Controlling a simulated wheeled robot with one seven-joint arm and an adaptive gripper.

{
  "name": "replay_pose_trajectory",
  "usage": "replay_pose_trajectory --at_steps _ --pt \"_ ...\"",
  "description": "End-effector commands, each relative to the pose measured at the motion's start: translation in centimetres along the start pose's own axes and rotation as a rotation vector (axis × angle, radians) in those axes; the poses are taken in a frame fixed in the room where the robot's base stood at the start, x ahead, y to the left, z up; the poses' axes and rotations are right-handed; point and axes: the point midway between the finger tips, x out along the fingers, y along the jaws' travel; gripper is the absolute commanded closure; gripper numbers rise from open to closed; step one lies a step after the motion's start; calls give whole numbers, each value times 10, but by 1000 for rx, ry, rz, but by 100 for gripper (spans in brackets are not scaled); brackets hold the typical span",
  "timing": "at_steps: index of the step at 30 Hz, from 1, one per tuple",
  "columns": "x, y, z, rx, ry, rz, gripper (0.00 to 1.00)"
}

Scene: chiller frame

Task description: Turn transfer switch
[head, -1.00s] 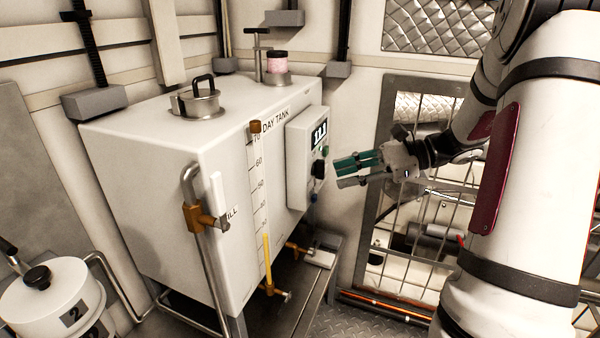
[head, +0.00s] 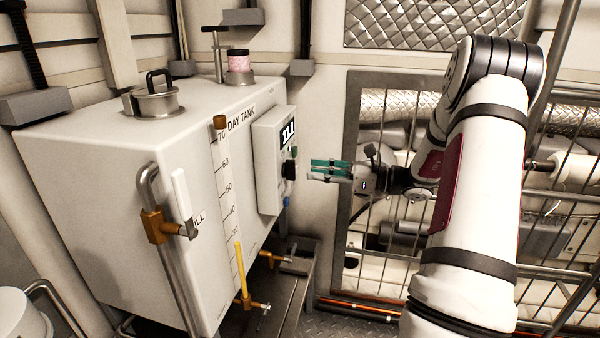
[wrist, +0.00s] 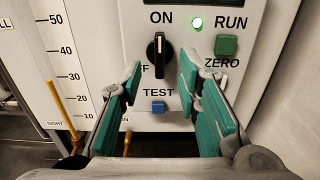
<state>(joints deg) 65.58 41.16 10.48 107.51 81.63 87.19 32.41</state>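The transfer switch (wrist: 159,57) is a black rotary knob with a pale pointer line, on the grey control box (head: 268,165) on the day tank's right end. In the wrist view its handle stands upright, with the pointer toward the ON label. My gripper (wrist: 160,97) has green finger pads, spread open, one to each side below the knob. It is empty and apart from the knob. In the head view my gripper (head: 318,170) is just right of the box, level with its controls. The OFF label is partly hidden by the left finger.
The white day tank (head: 110,190) has a sight gauge. A metal grille (head: 400,240) stands behind my arm.

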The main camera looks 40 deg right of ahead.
Motion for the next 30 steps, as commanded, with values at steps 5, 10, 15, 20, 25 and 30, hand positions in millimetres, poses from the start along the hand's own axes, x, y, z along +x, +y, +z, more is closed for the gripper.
replay_pose_trajectory --at_steps 5,10,15,20,25,30 --pt "30 0 0 -2 0 2 69" --pt "46 0 0 -1 0 1 69" --pt "51 0 0 -1 1 -1 69" --pt "51 0 0 -1 1 -1 69" --pt "51 0 0 -1 1 0 96" --pt "51 0 0 -1 1 0 100"
